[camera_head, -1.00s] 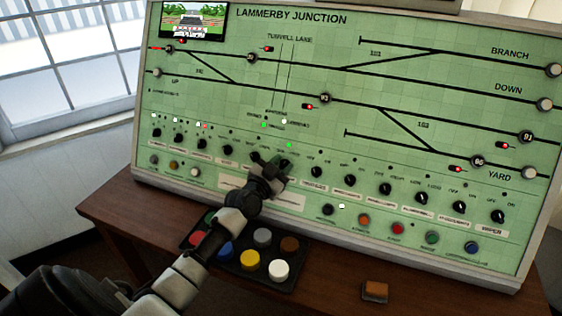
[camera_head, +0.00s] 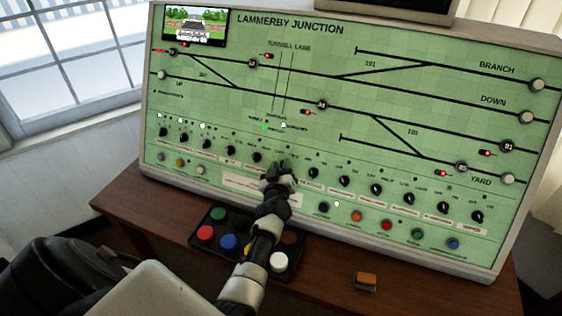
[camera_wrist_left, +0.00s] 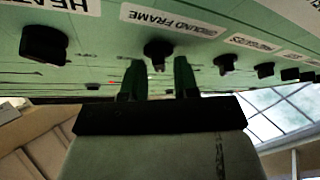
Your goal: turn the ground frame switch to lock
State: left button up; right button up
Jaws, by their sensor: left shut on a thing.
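The ground frame switch (camera_wrist_left: 157,52) is a black rotary knob. It sits on the green panel below an upside-down "GROUND FRAME" label (camera_wrist_left: 172,22) in the left wrist view. My left gripper (camera_wrist_left: 158,82) is shut on this knob, with one dark finger on each side of it. In the head view my left gripper (camera_head: 281,170) is at the panel's row of black knobs and hides the switch. I cannot read which way the knob points. My right gripper is not in view.
Neighbouring black knobs (camera_head: 257,157) stand close on both sides of my gripper. The sloping green panel (camera_head: 430,65) stands on a brown table (camera_head: 130,212). A black tray (camera_head: 270,272) of coloured buttons is under my left arm. A small brown block (camera_head: 365,282) lies to the right.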

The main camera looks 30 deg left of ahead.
pick_arm(q)
jog(key=shift+r+n+g+y+p, duration=0.15)
jog(key=shift+n+g+y+p, duration=0.3)
jog(key=shift+n, duration=0.55)
jog(key=o, duration=0.6)
jog(key=shift+c, duration=0.2)
jog(key=shift+o, duration=0.2)
jog(key=shift+w, duration=0.1)
jog(key=shift+f, duration=0.2)
